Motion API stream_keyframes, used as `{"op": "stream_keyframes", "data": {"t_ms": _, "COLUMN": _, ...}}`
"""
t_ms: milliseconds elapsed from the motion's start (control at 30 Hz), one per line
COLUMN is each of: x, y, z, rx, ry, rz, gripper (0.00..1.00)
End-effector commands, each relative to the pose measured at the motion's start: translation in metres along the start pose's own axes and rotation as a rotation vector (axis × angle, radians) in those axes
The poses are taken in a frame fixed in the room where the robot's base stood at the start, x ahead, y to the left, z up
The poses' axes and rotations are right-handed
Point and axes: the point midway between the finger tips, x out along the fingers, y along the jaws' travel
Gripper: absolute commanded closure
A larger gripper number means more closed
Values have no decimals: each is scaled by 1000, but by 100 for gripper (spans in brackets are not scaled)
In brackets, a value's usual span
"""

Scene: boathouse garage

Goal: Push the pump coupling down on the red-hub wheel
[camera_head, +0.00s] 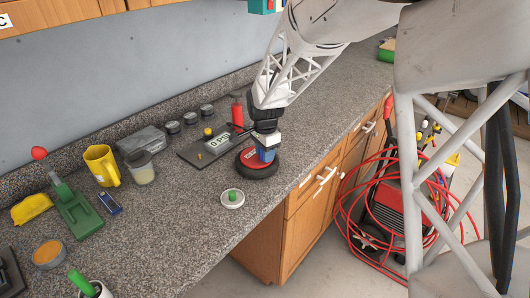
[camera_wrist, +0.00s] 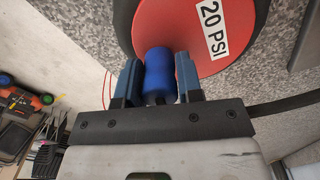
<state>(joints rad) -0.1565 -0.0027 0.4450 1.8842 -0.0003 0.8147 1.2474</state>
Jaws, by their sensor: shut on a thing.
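The red-hub wheel lies flat on the counter in the head view, its black tyre (camera_head: 258,174) around a red hub (camera_head: 248,158). In the wrist view the hub (camera_wrist: 190,25) carries a white "20 PSI" label. My gripper (camera_head: 266,151) is above the right side of the wheel, pointing down. It is shut on the blue pump coupling (camera_wrist: 159,76), which sits between the two blue-padded fingers in the wrist view (camera_wrist: 158,68). The coupling's lower end is at or just over the hub; contact and the valve beneath are hidden. A dark hose (camera_wrist: 285,105) runs off to the right.
A white dish with a green knob (camera_head: 232,198) stands in front. A yellow mug (camera_head: 101,164) and green tool (camera_head: 77,208) are farther left.

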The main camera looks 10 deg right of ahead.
Motion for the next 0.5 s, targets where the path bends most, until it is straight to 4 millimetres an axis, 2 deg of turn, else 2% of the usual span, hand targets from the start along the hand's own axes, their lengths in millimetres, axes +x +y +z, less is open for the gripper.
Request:
{"op": "stream_keyframes", "data": {"t_ms": 300, "x": 4, "y": 0, "z": 0, "rx": 0, "ry": 0, "rz": 0, "gripper": 90}}
{"op": "stream_keyframes", "data": {"t_ms": 333, "x": 5, "y": 0, "z": 0, "rx": 0, "ry": 0, "rz": 0, "gripper": 65}}
{"op": "stream_keyframes", "data": {"t_ms": 500, "x": 4, "y": 0, "z": 0, "rx": 0, "ry": 0, "rz": 0, "gripper": 39}}
